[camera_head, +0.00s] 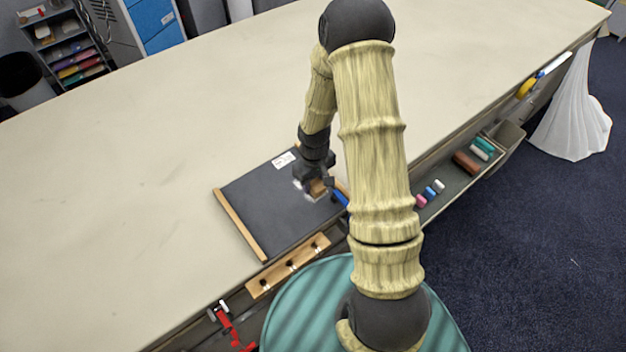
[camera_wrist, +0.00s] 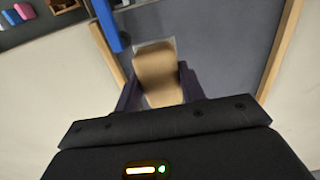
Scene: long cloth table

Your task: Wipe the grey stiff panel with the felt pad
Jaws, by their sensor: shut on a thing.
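The grey stiff panel (camera_head: 265,210) lies flat on the long cloth table, with wooden strips along two opposite sides and a white label at its far edge. It also shows in the wrist view (camera_wrist: 225,50). My gripper (camera_head: 312,186) is over the right part of the panel. In the wrist view its two dark fingers (camera_wrist: 160,92) are shut on the felt pad (camera_wrist: 157,72), a tan block with a pale edge at its far end. The pad also shows below the gripper in the head view (camera_head: 317,188). I cannot tell whether the pad touches the panel.
A blue object (camera_head: 340,199) is at the panel's right edge, close to the pad in the wrist view (camera_wrist: 106,25). A wooden rail with dark knobs (camera_head: 288,266) is at the table's front edge. A side tray (camera_head: 440,180) holds several small coloured items. The table's left is clear.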

